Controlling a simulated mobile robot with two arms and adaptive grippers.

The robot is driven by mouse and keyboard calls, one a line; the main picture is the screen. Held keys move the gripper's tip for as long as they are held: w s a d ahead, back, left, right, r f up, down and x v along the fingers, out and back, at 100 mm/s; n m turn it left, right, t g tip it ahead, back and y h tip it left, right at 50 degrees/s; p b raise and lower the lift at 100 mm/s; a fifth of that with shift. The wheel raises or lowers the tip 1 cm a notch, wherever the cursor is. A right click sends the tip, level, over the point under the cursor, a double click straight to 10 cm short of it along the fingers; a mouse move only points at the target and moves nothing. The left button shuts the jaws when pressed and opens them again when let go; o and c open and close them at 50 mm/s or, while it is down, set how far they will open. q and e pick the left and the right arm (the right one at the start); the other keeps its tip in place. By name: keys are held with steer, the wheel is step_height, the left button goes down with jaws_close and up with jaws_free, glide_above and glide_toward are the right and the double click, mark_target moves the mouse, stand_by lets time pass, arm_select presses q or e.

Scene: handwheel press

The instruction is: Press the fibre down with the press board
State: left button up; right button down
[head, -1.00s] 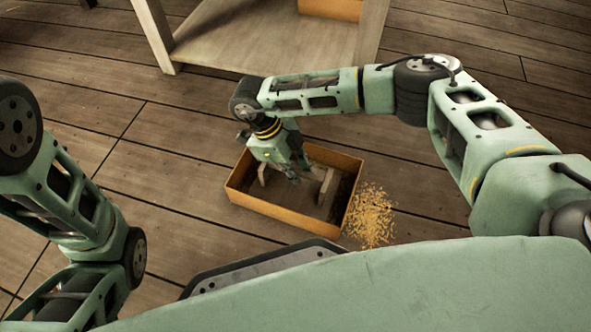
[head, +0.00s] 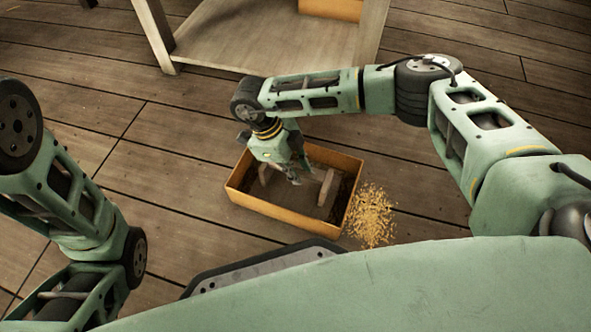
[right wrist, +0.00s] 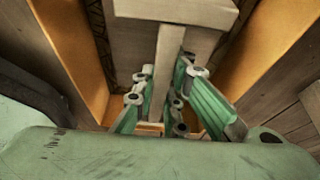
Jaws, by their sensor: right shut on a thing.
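The press board (head: 292,201) is a flat wooden board with two uprights and a handle bar between them. It sits inside the open orange-brown box (head: 260,212), and its height above whatever lies under it cannot be told. My right gripper (head: 293,176) is over the board and shut on its handle. In the right wrist view its green fingers (right wrist: 172,105) flank the wooden handle bar (right wrist: 170,60). Loose golden fibre (head: 371,215) lies in a heap on the floor against the box's right side. Any fibre under the board is hidden. My left gripper is out of view.
The box stands on a dark plank floor (head: 165,178). A wooden stand with a low shelf (head: 255,38) is behind it, with another orange box (head: 331,9) on the shelf. The floor left of the box is clear.

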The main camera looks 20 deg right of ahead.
step_height(320, 180, up, 11)
steer(key=p, duration=0.9)
steer(key=shift+r, duration=0.2)
